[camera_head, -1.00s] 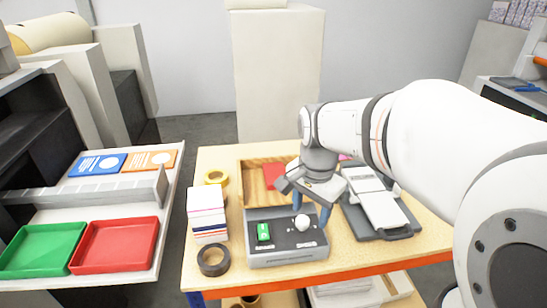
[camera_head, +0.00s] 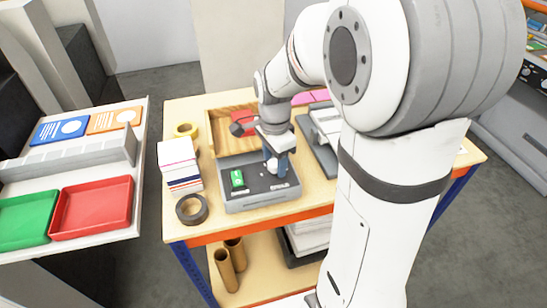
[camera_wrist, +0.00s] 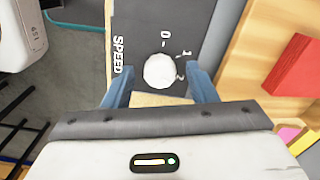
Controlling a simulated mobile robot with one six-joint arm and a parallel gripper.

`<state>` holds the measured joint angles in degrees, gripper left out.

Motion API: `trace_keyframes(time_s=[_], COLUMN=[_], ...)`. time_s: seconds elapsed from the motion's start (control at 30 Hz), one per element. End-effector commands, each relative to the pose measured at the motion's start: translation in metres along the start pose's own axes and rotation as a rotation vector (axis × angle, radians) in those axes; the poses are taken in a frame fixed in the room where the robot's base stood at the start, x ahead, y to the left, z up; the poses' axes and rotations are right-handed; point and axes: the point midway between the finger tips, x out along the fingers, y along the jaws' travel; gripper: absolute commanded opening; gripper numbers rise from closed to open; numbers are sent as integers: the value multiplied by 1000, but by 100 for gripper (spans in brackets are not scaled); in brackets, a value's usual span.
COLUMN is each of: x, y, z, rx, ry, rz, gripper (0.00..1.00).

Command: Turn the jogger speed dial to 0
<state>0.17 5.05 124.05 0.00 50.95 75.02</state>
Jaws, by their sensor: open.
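The jogger control box (camera_head: 232,204) is a grey box with a dark top on the wooden table. It carries a green rocker switch (camera_head: 237,178) on its left and the speed dial on its right. In the wrist view the dial (camera_wrist: 159,71) is a round white knob beside the word SPEED, with the marks 0, 1 and part of a 2 around it. No pointer on the knob can be made out. My gripper (camera_wrist: 161,88) is open, with one blue finger on each side of the dial.
A stack of cards (camera_head: 180,168), a black tape roll (camera_head: 192,209) and a yellow tape roll (camera_head: 187,130) lie left of the box. A wooden tray (camera_head: 219,142) with a red item is behind it. A grey-white device (camera_head: 318,143) stands close on the right.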

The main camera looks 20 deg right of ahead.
Motion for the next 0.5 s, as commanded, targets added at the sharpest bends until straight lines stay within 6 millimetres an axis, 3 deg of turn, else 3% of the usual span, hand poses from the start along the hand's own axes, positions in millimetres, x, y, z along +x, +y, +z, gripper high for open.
trace_keyframes(time_s=[0.2, 0.5], x=[0, 0], y=[0, 0], z=[0, 0], rx=[-1, -2], ry=[0, 0], rz=[-1, -1], gripper=[52, 28])
